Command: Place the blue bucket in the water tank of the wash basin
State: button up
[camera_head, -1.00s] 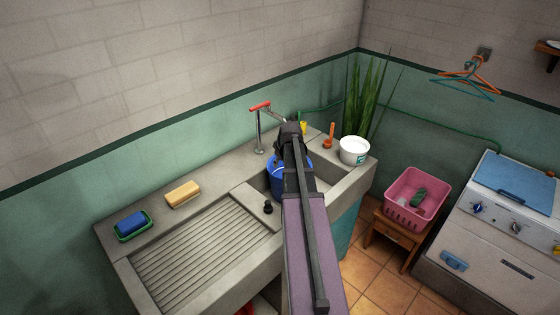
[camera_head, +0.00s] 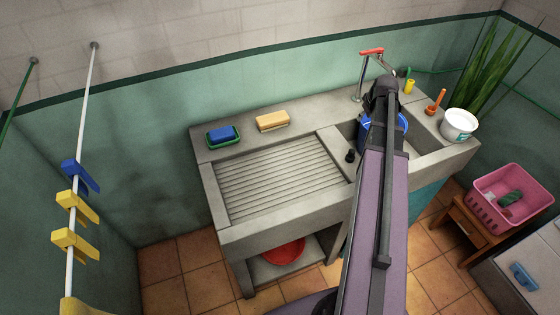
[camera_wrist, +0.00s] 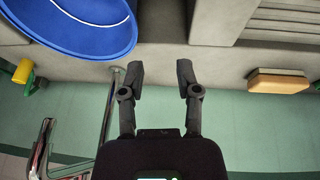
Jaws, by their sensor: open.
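The blue bucket (camera_head: 364,134) is at the left part of the water tank (camera_head: 424,142) of the wash basin (camera_head: 280,233). My arm hides most of it, so I cannot tell how deep it sits. In the wrist view the bucket (camera_wrist: 75,22) shows at the upper left as a round blue shape with a pale curved line, probably its handle. My gripper (camera_wrist: 161,72) is open and empty, with the bucket to the left of its fingers and apart from them. The head view shows my gripper from behind, and its fingertips are hidden there.
The tap (camera_head: 362,75) rises behind the tank. A white tub (camera_head: 459,125), an orange-handled tool (camera_head: 435,103) and a yellow item (camera_head: 409,87) stand on the right ledge.

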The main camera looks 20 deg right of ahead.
jog(key=s+a+g, duration=0.2)
jog(key=s+a, duration=0.3)
jog(key=a, duration=1.3)
jog(key=s+a+f+m+g, duration=0.1)
jog(key=s+a, duration=0.5)
jog(key=a, duration=1.3)
jog(key=shift+a+f+g+y, duration=0.2)
jog(key=shift+g+y, duration=0.1)
jog(key=shift+g, duration=0.4)
